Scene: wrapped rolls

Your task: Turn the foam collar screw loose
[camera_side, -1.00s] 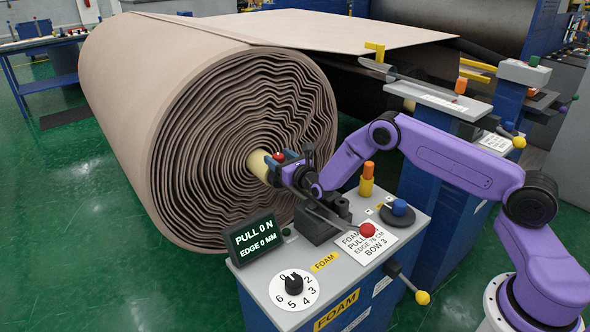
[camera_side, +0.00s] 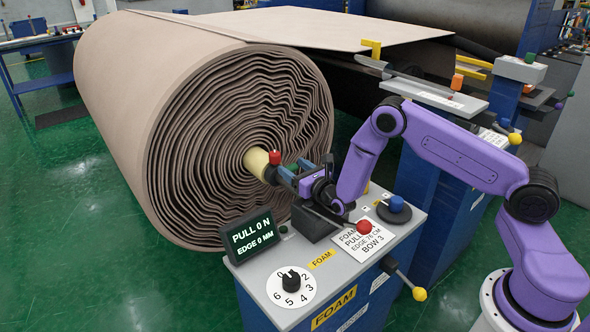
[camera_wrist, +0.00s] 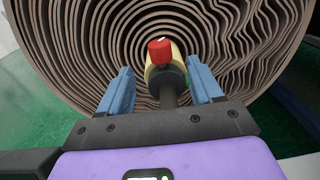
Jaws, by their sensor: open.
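The foam roll (camera_side: 230,130) is a large beige roll with wavy layers, also filling the wrist view (camera_wrist: 80,45). A pale yellow core (camera_side: 256,161) sticks out of its end, with a dark collar at its tip. The red collar screw (camera_side: 275,157) stands upright on top; in the wrist view the red screw (camera_wrist: 159,51) is ahead, near the picture's middle. My gripper (camera_side: 295,171) is open, its light-blue fingers pointing at the roll. In the wrist view my gripper (camera_wrist: 162,88) has a finger on each side of the dark shaft, short of the screw and apart from it.
A grey-topped stand (camera_side: 265,259) below my gripper carries a display reading "PULL 0 N, EDGE 0 MM" (camera_side: 249,236), a numbered dial (camera_side: 291,284), a red button (camera_side: 364,227) and a blue knob (camera_side: 396,204). A yellow-tipped lever (camera_side: 419,294) sticks out in front.

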